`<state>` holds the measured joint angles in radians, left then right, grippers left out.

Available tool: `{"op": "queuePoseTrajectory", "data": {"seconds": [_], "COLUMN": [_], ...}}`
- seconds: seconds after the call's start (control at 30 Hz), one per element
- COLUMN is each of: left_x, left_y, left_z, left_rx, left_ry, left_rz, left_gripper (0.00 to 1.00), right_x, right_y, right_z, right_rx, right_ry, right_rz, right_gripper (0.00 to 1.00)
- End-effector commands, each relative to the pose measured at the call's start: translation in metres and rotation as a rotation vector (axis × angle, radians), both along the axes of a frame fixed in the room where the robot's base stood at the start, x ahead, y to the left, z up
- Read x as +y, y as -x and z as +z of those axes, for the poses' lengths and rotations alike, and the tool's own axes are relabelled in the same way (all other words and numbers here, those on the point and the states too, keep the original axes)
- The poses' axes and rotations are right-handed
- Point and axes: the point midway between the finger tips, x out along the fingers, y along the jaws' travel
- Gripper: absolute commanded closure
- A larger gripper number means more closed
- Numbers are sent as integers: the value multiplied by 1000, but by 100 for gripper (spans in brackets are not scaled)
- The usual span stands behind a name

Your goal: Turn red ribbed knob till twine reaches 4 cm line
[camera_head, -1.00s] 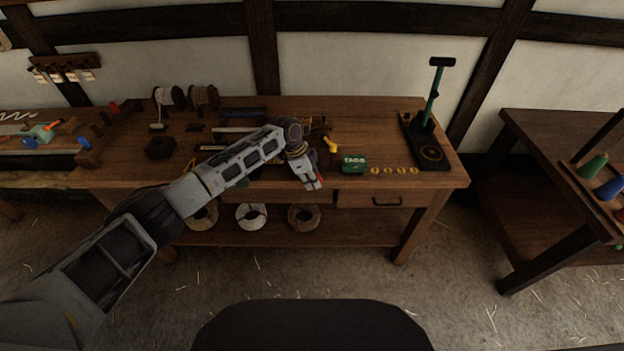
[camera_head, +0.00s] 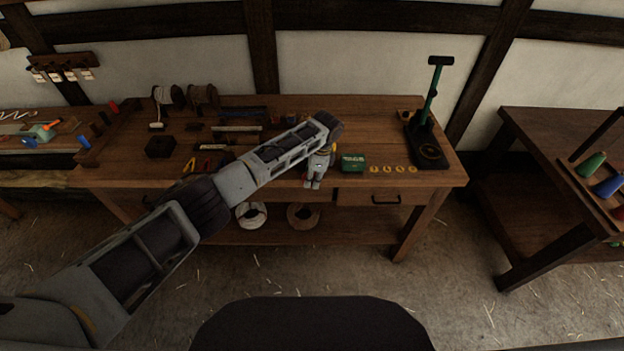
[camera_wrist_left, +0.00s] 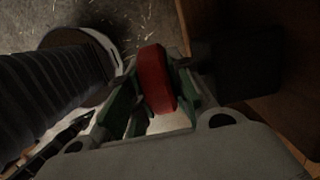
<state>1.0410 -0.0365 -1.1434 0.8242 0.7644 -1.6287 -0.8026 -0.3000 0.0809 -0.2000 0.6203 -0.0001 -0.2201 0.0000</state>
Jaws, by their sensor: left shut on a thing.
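The red knob (camera_wrist_left: 154,80) shows in the left wrist view between the two fingers of my left gripper (camera_wrist_left: 150,105). The gripper is shut on it, with a green-padded finger on each side. The knob's ribs are too dark to make out. In the head view my left gripper (camera_head: 314,178) is at the front edge of the workbench, left of the green box, and the knob is hidden there. The twine and the 4 cm line cannot be made out in either view. My right gripper is not in view.
The workbench (camera_head: 300,106) carries a green box (camera_head: 353,162), several brass rings (camera_head: 395,169) and a dark stand with a green lever (camera_head: 430,105) on the right. Spools (camera_head: 203,95) stand at the back left. Coils (camera_head: 303,216) lie on the shelf below.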

Motion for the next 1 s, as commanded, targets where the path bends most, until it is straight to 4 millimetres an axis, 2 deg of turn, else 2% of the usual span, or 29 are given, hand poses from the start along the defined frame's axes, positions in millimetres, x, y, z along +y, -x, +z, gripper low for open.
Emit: {"op": "queuePoseTrajectory", "data": {"seconds": [0.63,0.67,0.7,0.73,1.0], "left_x": [-1,-1,-1,-1,-1], "left_y": [-1,-1,-1,0,0], "left_z": [1,1,1,1,0], "left_rx": [-3,-3,-3,-2,-1], "left_ry": [-46,-46,-46,-46,-46], "left_rz": [-2,-2,-2,-1,-1], "left_gripper": [100,77,72,70,70], "right_x": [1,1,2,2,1], "right_y": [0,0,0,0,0], "right_z": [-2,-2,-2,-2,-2], "right_rx": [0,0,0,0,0], "right_ry": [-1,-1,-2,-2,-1], "right_rz": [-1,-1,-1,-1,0], "right_gripper": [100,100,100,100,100]}}
